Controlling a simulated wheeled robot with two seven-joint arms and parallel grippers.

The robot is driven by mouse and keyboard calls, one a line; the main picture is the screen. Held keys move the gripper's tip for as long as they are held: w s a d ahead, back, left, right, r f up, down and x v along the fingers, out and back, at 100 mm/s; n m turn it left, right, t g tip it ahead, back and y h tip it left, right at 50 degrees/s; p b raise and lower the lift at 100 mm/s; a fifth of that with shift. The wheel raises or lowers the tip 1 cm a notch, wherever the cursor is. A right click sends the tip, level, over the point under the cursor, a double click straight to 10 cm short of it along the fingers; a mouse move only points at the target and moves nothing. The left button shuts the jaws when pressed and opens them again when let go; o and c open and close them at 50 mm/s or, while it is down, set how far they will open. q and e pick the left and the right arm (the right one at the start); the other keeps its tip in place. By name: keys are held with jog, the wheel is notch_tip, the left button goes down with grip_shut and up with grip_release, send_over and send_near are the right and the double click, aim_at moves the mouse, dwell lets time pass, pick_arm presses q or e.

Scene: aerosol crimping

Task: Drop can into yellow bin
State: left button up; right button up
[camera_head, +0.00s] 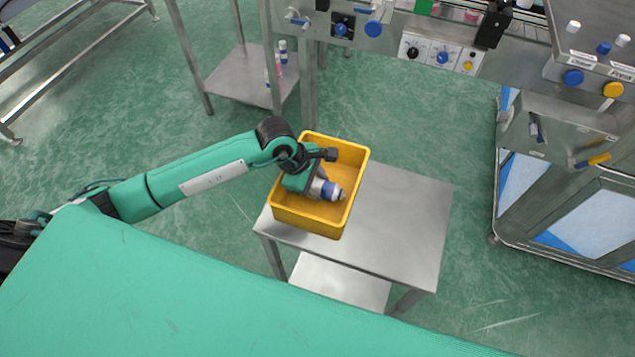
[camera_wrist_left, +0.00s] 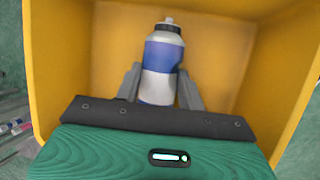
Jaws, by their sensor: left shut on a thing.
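The can (camera_head: 331,190) is silver with a blue band and a pale nozzle. My left gripper (camera_head: 318,183) is shut on it and holds it within the yellow bin's opening. In the left wrist view the can (camera_wrist_left: 161,65) stands out between the two grey fingers of the left gripper (camera_wrist_left: 161,88), with the bin floor and walls behind it. The yellow bin (camera_head: 347,155) stands on a metal table; its walls also show in the left wrist view (camera_wrist_left: 55,60). I cannot tell whether the can touches the bin floor. My right gripper is not in view.
The metal table (camera_head: 405,220) is bare to the right of the bin. A machine with knobs (camera_head: 440,52) stands behind it. A metal shelf (camera_head: 245,75) with small bottles is at the back left. A glass-sided frame (camera_head: 590,210) stands at right.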

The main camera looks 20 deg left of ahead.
pick_arm(q)
jog(key=o, duration=0.6)
jog(key=shift+f, duration=0.1)
jog(key=shift+c, duration=0.2)
jog(key=o, duration=0.4)
jog(key=shift+c, duration=0.2)
jog(key=shift+o, duration=0.2)
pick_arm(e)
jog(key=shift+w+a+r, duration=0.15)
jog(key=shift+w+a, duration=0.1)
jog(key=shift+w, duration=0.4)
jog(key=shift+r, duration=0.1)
